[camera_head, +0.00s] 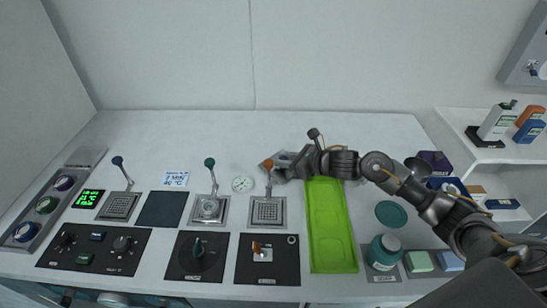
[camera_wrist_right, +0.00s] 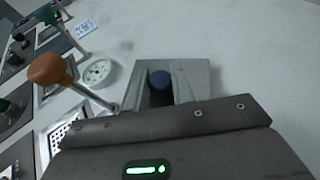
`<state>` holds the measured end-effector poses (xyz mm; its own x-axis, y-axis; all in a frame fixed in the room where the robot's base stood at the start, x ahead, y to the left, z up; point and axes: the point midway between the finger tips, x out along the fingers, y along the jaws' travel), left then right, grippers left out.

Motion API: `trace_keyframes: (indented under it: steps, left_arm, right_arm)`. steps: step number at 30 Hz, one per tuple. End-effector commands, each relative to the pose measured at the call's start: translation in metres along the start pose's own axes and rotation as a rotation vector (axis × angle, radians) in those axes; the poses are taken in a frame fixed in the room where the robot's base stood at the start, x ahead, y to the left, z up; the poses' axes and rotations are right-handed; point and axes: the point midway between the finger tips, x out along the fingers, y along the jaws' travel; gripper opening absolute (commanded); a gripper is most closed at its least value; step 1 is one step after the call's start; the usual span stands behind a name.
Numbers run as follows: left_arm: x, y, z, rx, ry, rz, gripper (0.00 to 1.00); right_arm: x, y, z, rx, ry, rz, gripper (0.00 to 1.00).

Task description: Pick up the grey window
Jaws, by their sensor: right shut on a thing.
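My right gripper (camera_head: 280,168) is low over the white tabletop, just behind an orange-knobbed lever. In the right wrist view its jaws (camera_wrist_right: 160,88) are shut on a small grey piece, which I take to be the grey window (camera_wrist_right: 193,66). The fingers and the gripper body hide much of the piece. I cannot tell whether it touches the table. My left gripper is not in view.
The orange-knobbed lever (camera_head: 268,178) stands close in front of the gripper. A round white dial (camera_head: 242,184) lies to its left. A green tray (camera_head: 330,225) is on the right, beside a teal bottle (camera_head: 384,252). The tabletop behind the levers is clear.

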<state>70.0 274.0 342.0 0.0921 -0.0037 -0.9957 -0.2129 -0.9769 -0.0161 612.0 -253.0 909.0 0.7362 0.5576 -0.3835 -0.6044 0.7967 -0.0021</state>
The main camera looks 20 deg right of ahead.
Motion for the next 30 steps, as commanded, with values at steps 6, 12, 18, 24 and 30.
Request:
trace_keyframes:
  steps: [6, 12, 18, 24, 30]
  left_arm:
    - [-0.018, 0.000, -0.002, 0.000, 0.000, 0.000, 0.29]
    - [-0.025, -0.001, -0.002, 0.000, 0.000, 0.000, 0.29]
    - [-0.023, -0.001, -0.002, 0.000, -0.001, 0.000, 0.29]
    - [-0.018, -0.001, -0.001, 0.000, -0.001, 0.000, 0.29]
    - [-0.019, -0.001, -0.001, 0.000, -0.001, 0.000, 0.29]
  right_arm:
    - [0.030, 0.001, 0.019, 0.004, -0.004, 0.001, 0.00]
    - [0.040, 0.001, 0.006, 0.001, 0.000, 0.002, 0.00]
    - [0.040, 0.001, 0.005, 0.000, -0.001, 0.001, 0.00]
    - [0.041, 0.001, 0.001, -0.001, -0.001, 0.001, 0.26]
    - [0.041, 0.001, 0.002, 0.000, 0.000, 0.001, 0.46]
